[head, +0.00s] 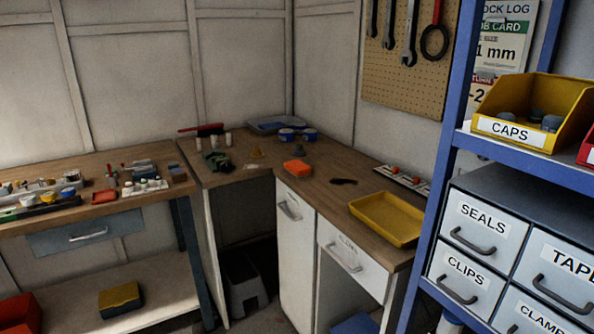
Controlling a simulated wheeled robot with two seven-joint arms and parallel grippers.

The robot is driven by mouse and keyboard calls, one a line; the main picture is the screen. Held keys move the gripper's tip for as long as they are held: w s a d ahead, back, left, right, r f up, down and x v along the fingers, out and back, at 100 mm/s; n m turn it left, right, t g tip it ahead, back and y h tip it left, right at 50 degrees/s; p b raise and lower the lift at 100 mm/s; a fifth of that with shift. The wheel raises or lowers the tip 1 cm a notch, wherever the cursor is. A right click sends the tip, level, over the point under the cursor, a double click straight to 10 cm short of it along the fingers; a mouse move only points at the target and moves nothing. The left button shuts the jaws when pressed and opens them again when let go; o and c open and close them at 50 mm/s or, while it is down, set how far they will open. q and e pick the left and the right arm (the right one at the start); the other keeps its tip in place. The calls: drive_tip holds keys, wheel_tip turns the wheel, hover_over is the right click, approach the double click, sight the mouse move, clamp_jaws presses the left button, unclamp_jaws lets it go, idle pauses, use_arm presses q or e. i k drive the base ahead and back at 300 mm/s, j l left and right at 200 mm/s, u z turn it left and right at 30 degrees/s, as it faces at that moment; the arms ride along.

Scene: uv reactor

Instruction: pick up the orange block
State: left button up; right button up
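A bright orange block (297,166) lies flat on the wooden corner counter (318,186), towards its front edge and above the white cupboard door. It looks low and has a roughly rectangular outline; nothing is on top of it. A smaller red-orange flat piece (104,196) lies on the left workbench (150,196); I cannot tell what it is. Neither of my grippers shows in the head view.
A yellow tray (388,219) sits to the right on the counter, with a dark object (343,181) between it and the block. Blue rolls (287,135) stand behind. A blue shelf rack (452,150) with drawers and a yellow bin fills the right foreground.

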sight(299, 170)
drive_tip(key=i+j+u, duration=0.1)
drive_tip(key=i+j, duration=0.3)
drive_tip(key=i+j+u, duration=0.15)
drive_tip(key=i+j, duration=0.15)
drive_tip(key=i, duration=0.15)
drive_tip(key=i+j+u, duration=0.1)
drive_tip(key=i+j, duration=0.2)
drive_tip(key=i, duration=0.15)
